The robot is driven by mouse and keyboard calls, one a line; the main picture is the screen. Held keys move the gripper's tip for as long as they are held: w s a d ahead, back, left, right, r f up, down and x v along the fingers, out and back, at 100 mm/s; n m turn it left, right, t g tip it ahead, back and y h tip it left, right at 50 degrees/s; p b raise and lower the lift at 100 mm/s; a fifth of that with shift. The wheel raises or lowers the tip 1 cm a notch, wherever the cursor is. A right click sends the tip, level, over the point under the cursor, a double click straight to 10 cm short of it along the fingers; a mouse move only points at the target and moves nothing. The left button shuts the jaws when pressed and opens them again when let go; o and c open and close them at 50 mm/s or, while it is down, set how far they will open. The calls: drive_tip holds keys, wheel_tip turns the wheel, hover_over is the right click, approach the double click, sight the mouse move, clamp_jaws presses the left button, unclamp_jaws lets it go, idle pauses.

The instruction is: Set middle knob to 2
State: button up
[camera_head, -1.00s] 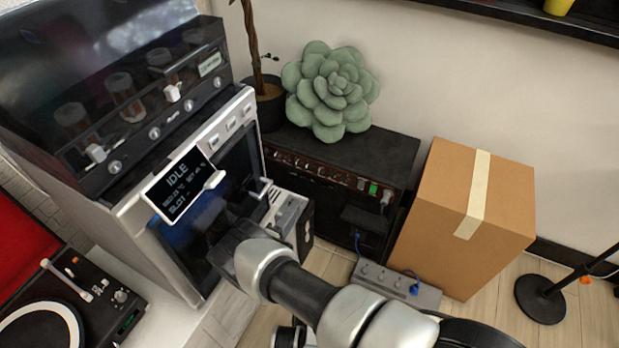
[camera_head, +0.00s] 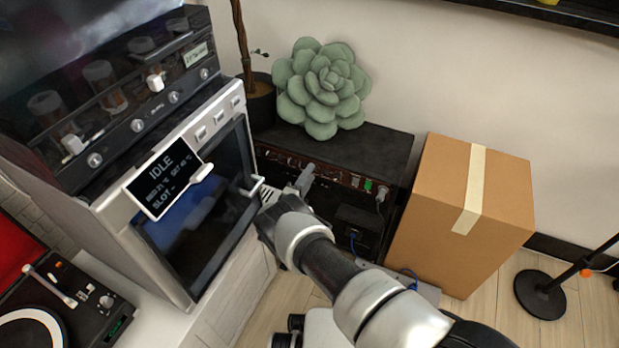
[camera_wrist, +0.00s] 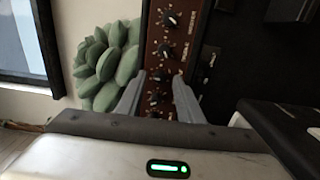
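A black amplifier (camera_head: 385,150) stands on the floor against the wall, with a brown control panel (camera_head: 338,176) along its upper front edge. In the wrist view the panel shows a column of black knobs with pale pointers, one near the top (camera_wrist: 170,19) and one below it (camera_wrist: 163,50). More knobs (camera_wrist: 155,97) sit lower, between my fingers. Labels and numbers are too small to read surely, so I cannot tell which is the middle knob or its setting. My gripper (camera_wrist: 159,78) is open with nothing held; its tips (camera_head: 306,174) are close to the panel. Contact cannot be told.
An oven-like machine (camera_head: 200,210) with an IDLE screen stands left, its door handle near my gripper. A green succulent (camera_head: 322,88) sits on the amplifier. A cardboard box (camera_head: 500,215) stands right of it. A turntable (camera_head: 70,310) is at lower left.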

drive_tip(key=shift+w+d, duration=0.15)
drive_tip(key=shift+w, duration=0.25)
drive_tip(key=shift+c, duration=0.6)
clamp_jaws()
drive_tip(key=shift+n, duration=0.3)
drive_tip(key=shift+n+b, duration=0.45)
drive_tip(key=shift+n, duration=8.15)
